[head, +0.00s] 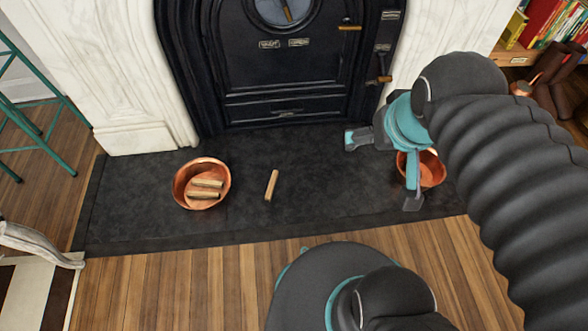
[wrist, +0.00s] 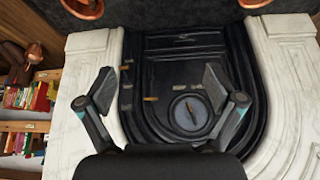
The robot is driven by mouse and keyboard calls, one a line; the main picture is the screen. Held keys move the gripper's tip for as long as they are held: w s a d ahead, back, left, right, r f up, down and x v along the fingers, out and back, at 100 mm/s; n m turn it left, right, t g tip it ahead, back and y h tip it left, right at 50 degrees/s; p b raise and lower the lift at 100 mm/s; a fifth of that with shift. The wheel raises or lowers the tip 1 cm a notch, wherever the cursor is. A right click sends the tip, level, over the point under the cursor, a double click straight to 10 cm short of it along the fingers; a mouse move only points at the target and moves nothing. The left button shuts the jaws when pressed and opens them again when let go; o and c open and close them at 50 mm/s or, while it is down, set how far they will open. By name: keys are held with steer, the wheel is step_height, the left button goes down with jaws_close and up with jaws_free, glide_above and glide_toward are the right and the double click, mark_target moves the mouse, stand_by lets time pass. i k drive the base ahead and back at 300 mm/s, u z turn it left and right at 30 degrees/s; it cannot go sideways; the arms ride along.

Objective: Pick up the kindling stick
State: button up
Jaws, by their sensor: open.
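A light wooden kindling stick (head: 271,185) lies alone on the dark hearth slab (head: 315,204), right of a copper bowl. That copper bowl (head: 178,187) holds a few more sticks (head: 205,191). My gripper (head: 384,170) is open and empty, up and to the right of the lone stick in the head view and apart from it. In the wrist view my gripper (wrist: 160,78) shows spread fingers with nothing between them, facing the fireplace door. I cannot make out the lone stick in the wrist view.
A second copper bowl (head: 432,171) stands on the right of the slab, partly hidden behind my gripper. The black fireplace door (head: 290,70) and white marble surround (head: 155,105) rise behind. Books (head: 545,22) fill a shelf at upper right. The slab around the lone stick is clear.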

mark_target(274, 175)
steer(key=u, duration=3.85)
steer(key=k, duration=1.85)
steer(key=z, duration=0.9)
steer(key=i, duration=0.5)
steer(key=z, duration=0.05)
